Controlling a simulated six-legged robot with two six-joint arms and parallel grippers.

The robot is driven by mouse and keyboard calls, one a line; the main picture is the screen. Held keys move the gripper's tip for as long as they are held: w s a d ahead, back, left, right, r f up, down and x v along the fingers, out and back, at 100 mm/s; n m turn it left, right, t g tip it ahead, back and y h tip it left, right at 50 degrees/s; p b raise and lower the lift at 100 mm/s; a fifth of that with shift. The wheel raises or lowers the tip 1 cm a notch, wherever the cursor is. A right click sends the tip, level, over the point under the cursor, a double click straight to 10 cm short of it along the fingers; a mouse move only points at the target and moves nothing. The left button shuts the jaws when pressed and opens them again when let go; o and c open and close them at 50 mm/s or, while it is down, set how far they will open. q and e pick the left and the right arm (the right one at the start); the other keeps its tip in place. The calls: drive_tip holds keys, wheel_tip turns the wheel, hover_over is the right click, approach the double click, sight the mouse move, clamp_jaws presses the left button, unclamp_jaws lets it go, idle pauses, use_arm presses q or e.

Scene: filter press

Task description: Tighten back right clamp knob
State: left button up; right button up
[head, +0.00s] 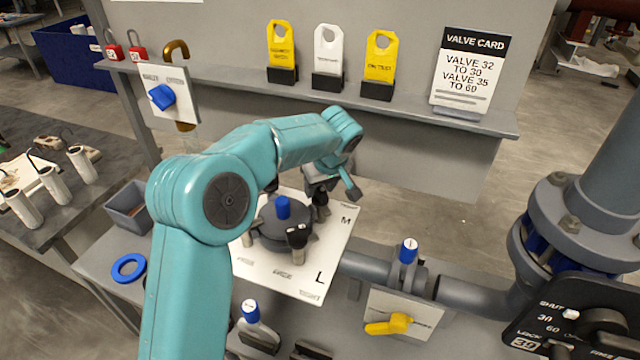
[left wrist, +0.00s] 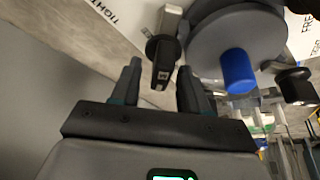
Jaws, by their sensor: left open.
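The filter housing has a dark round lid (head: 268,226) with a blue cap (head: 283,207), on a white plate (head: 310,278) marked with words such as TIGHT. The back right clamp knob (head: 320,199) is black and stands at the lid's far right side, partly hidden by my gripper. A front clamp knob (head: 297,236) is nearer. My left gripper (head: 331,184) is open at the back right knob. In the left wrist view, that knob's dark bar (left wrist: 164,55) lies between and just beyond the fingertips (left wrist: 159,72); contact cannot be told. My right gripper is not in view.
A grey pipe (head: 370,268) with a blue-topped valve (head: 408,252) and a yellow handle (head: 390,325) lies right of the plate. A shelf (head: 430,118) with tags and a valve card (head: 468,68) stands behind. A blue ring (head: 129,267) and grey bin (head: 128,208) are left.

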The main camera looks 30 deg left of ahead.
use_arm(q)
drive_tip(key=shift+s, duration=0.15)
drive_tip(key=shift+f, duration=0.1)
drive_tip(key=shift+f, duration=0.1)
drive_tip(key=c, duration=0.5)
clamp_jaws()
